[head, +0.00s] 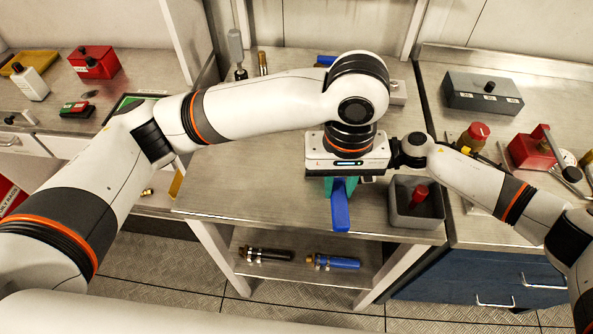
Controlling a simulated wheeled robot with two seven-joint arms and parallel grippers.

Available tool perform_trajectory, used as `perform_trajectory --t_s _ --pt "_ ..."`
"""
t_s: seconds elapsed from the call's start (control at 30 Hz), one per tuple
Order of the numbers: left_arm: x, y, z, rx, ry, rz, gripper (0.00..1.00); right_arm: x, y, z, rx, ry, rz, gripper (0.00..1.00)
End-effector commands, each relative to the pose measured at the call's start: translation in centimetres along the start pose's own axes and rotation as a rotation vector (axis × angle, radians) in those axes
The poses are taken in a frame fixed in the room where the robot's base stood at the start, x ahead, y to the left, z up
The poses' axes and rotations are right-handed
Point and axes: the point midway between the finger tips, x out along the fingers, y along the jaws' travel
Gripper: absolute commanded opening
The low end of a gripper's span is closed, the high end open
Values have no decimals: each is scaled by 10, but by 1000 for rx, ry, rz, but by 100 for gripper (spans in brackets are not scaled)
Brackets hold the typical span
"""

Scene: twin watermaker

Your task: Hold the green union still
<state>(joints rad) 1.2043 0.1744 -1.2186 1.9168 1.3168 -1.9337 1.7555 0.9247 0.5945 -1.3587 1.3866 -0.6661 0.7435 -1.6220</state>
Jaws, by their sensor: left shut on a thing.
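My left gripper (342,178) points down over the front of the middle bench. It is shut on the green union (328,187), of which only a teal-green part shows below the white gripper body. A blue bar-shaped part (341,207) sticks out from under it toward the bench's front edge. My right arm comes in from the right, and its dark wrist end (408,152) is close beside the left gripper. The right gripper's fingers are hidden there, so I cannot tell whether they touch anything.
A grey open bin (401,212) with a red item (419,195) stands right of the union. A dark grey box (482,92) and a red box (529,152) are on the right bench. Black (266,255) and blue (333,262) cylinders lie on the lower shelf. The bench's left front is clear.

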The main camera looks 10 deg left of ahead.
Motion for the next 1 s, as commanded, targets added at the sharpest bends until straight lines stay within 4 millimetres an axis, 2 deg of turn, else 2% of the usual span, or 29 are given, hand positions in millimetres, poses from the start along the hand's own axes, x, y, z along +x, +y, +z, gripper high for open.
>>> perform_trajectory --t_s 0.03,0.1,0.3,0.57,1.0 --pt "-2 -13 -6 -66 -4 1 0 0 0 0 1 -1 1 0" --pt "-2 -26 -11 -158 -7 4 0 0 0 0 1 -1 1 0" --pt "-2 -45 -21 -318 -15 10 0 0 0 0 1 -1 1 0" --pt "1 -45 -16 -347 -16 10 0 -1 0 0 1 -1 1 0" --pt "15 -35 11 -346 -17 11 0 0 0 0 1 -1 1 0"
